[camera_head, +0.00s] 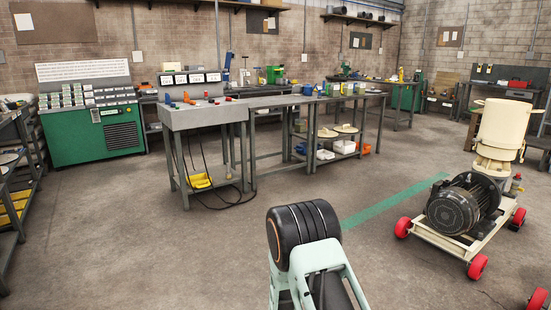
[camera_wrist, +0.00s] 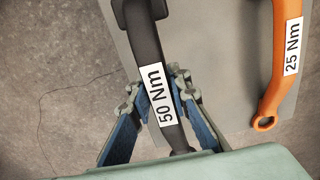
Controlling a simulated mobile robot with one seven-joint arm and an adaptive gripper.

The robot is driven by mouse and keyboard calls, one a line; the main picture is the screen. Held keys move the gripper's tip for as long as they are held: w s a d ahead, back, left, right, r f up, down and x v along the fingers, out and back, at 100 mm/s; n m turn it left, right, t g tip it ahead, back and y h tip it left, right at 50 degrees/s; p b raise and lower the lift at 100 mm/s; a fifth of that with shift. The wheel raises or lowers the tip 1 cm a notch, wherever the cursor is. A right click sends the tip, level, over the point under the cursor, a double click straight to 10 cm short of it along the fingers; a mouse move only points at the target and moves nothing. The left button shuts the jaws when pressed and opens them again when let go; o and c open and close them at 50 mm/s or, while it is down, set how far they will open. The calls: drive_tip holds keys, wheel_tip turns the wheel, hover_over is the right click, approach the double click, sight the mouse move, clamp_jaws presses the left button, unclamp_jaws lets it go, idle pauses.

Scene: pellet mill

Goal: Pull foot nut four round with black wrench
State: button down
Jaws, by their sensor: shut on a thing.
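The black wrench (camera_wrist: 145,38), with a white label reading 50 Nm, runs through the wrist view from the top edge down to my wrist. My gripper (camera_wrist: 156,84) is shut on it, with one blue-padded finger on each side of its handle. The wrench's head is out of view or hidden. In the head view the cream pellet mill (camera_head: 496,138) stands at the right on a wheeled frame with a dark motor (camera_head: 458,208). I cannot make out foot nut four. My gripper is not visible in the head view.
An orange wrench (camera_wrist: 281,70) labelled 25 Nm lies right of the black one, over a flat grey surface (camera_wrist: 222,60). Grey workbenches (camera_head: 205,117) and a green cabinet (camera_head: 88,146) line the back. Bare concrete floor lies between; the mill's red wheels (camera_head: 477,267) stick out.

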drive_tip(key=shift+r+p, duration=0.75)
drive_tip(key=shift+r, duration=0.6)
drive_tip(key=c, duration=2.5)
unclamp_jaws()
clamp_jaws()
drive_tip(key=shift+w, duration=0.1)
